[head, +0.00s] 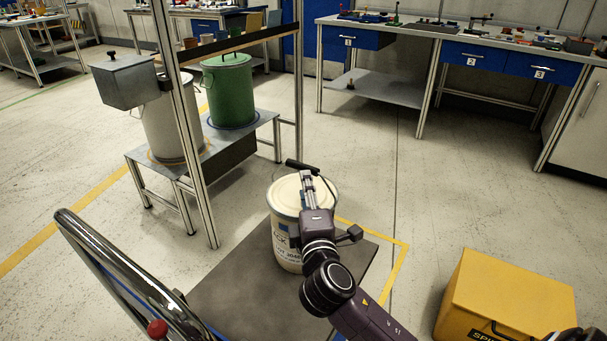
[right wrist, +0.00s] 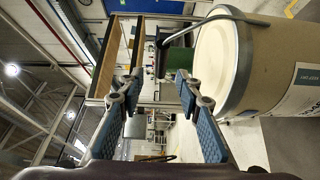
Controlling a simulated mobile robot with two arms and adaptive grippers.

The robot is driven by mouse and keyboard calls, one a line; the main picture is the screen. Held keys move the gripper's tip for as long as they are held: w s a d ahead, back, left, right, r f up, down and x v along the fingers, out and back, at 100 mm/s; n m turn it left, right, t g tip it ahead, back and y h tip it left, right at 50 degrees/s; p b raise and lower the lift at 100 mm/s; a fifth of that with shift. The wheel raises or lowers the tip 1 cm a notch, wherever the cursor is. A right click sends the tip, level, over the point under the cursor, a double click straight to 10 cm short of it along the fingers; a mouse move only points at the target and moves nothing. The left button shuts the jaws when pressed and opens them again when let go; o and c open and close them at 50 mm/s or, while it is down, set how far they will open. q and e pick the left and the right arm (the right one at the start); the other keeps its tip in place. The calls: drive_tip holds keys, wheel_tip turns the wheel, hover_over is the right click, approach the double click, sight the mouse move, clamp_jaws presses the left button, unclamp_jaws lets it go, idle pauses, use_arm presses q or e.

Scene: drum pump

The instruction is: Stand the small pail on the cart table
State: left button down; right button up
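The small pail (head: 288,235) is cream-coloured, with a pale lid and a printed label. It stands upright at the far part of a dark grey flat top (head: 235,290), which looks like the cart table. Its wire handle is raised and carries a black grip (head: 302,166). My right gripper (head: 308,182) is over the lid, near this grip. In the right wrist view the fingers (right wrist: 159,80) are apart, with the black grip (right wrist: 163,40) beyond the gap between them. The pail (right wrist: 270,75) fills the right of that view. My left gripper is not in view.
A chrome rail (head: 135,275) with a red knob (head: 157,329) rises at the left. A yellow box (head: 505,300) stands at the lower right. A metal stand (head: 240,140) holds a green drum (head: 228,90) and a pale drum (head: 170,125). Open floor lies right of the pail.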

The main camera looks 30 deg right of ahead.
drive_tip(key=s+a+f+m+g+y, duration=0.1)
drive_tip(key=s+f+m+g, duration=0.25)
drive_tip(key=s+f, duration=0.5)
drive_tip(key=s+a+f+m+g+y, duration=0.1)
drive_tip(key=s+f+m+g+y, duration=0.25)
drive_tip(key=f, duration=0.85)
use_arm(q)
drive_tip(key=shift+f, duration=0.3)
use_arm(e)
drive_tip(key=s+a+f+m+g+y, duration=0.1)
drive_tip(key=s+a+f+m+g, duration=0.1)
drive_tip(key=s+f, duration=0.3)
drive_tip(key=s+a+f+m+g+y, duration=0.1)
drive_tip(key=s+a+f+g, duration=0.3)
drive_tip(key=s, duration=0.9)
wheel_tip(320, 180, down, 2)
drive_tip(key=shift+a+f+m+g, duration=0.3)
drive_tip(key=shift+a+m, duration=0.3)
drive_tip(key=shift+m, duration=0.3)
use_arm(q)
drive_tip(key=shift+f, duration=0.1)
